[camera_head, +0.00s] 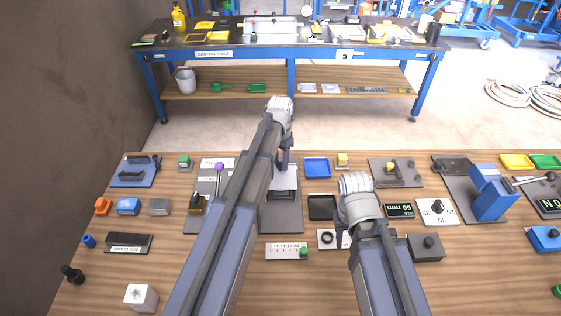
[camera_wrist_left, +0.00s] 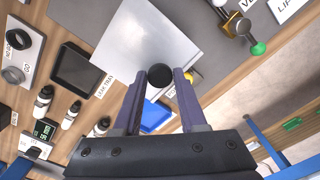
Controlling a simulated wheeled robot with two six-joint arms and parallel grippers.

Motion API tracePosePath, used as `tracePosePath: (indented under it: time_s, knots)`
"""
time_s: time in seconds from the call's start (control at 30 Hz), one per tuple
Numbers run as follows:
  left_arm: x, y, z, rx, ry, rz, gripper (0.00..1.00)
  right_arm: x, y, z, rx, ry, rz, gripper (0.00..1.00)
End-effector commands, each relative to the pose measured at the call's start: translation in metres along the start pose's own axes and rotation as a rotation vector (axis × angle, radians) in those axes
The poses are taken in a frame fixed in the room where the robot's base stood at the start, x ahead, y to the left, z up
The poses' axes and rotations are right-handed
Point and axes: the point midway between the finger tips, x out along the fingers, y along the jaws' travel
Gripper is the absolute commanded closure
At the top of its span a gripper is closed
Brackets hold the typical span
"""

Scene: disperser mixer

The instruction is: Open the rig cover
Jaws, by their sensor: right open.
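The rig cover (camera_wrist_left: 135,45) is a light grey flat plate in the left wrist view, with a round black knob (camera_wrist_left: 160,76) near its edge. In the head view the cover (camera_head: 285,171) is partly hidden behind my left arm, over a dark base plate (camera_head: 284,218). My left gripper (camera_head: 284,163) is at the cover. In the left wrist view its two purple-grey fingers (camera_wrist_left: 160,84) stand on both sides of the knob and appear to touch it. My right gripper (camera_head: 342,237) is open and empty, low beside a small white plate with a black ring (camera_head: 327,239).
A blue tray (camera_head: 317,168) and a black tray (camera_head: 322,207) lie right of the cover. A purple-topped lever (camera_head: 219,167) stands left of it. A blue press (camera_head: 490,195) stands further right. Another blue-legged table (camera_head: 290,50) is behind, across a floor gap.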

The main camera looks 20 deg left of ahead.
Motion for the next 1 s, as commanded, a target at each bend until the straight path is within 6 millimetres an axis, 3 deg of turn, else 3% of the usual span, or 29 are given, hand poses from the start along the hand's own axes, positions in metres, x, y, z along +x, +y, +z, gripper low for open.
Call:
tracePosePath:
  time_s: [0.03,0.33,1.0]
  knots:
    - [0.0,0.0,0.0,0.0,0.0,0.0,0.66,0.0,0.0,0.0,0.0,0.0,0.0,0.59]
    - [0.0001,0.0,0.0,0.0,0.0,0.0,0.99,0.0001,0.0,0.0,0.0,0.0,0.0,0.59]
    - [0.0001,-0.0001,0.0,0.0,0.0,0.0,1.0,0.0001,0.0,0.0,0.0,0.0,0.0,0.59]
